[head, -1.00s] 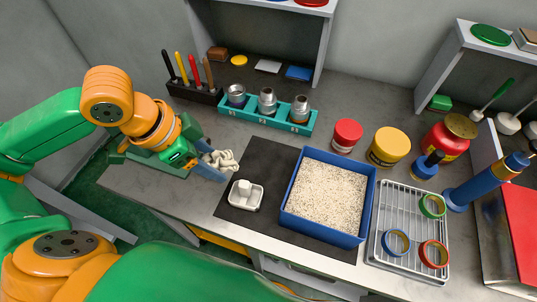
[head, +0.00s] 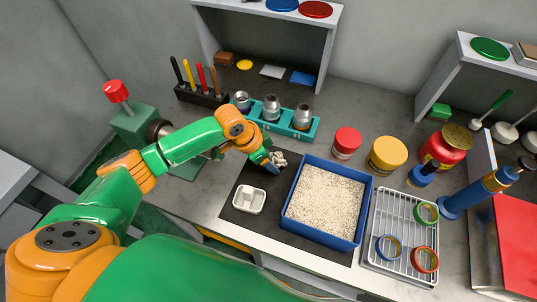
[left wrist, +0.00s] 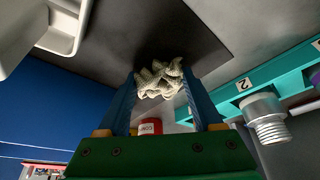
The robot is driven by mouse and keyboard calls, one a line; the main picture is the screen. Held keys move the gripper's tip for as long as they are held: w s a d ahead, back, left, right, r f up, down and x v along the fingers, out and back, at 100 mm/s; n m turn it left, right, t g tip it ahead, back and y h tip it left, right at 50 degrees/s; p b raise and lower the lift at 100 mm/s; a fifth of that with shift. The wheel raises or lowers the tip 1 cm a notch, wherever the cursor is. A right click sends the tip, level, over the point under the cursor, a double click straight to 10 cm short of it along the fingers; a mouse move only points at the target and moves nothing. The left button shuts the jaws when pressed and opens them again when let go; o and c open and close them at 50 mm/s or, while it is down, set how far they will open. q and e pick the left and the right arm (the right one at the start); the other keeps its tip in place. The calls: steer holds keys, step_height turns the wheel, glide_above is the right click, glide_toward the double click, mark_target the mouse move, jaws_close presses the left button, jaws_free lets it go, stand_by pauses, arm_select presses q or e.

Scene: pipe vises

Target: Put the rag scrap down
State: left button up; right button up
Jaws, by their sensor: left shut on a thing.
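The rag scrap (head: 279,158) is a crumpled off-white cloth; it also shows in the left wrist view (left wrist: 160,80). My left gripper (head: 270,163) is shut on it, with the cloth between the blue fingertips (left wrist: 158,88). In the head view the gripper is over the back part of the black mat (head: 236,207), left of the blue tray's back corner. I cannot tell whether the rag touches the mat. My right gripper is not in view.
A small white dish (head: 249,199) stands on the mat in front of the gripper. A blue tray of pale granules (head: 300,232) is to the right. A teal rack (head: 311,132) with metal fittings stands behind. A green vise (head: 135,122) is at left.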

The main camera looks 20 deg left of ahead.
arm_select(q)
steer(key=shift+s+f, duration=0.1)
steer(key=shift+f, duration=0.35)
steer(key=shift+s+f, duration=0.15)
steer(key=shift+s, duration=0.05)
steer(key=o, duration=1.2)
steer(key=shift+f, duration=0.1)
steer(key=shift+a+f, duration=0.1)
steer(key=shift+s+b, duration=0.1)
steer(key=shift+b, duration=0.2)
step_height(320, 180, up, 8)
steer(key=a+b, duration=0.1)
steer(key=shift+s, duration=0.45)
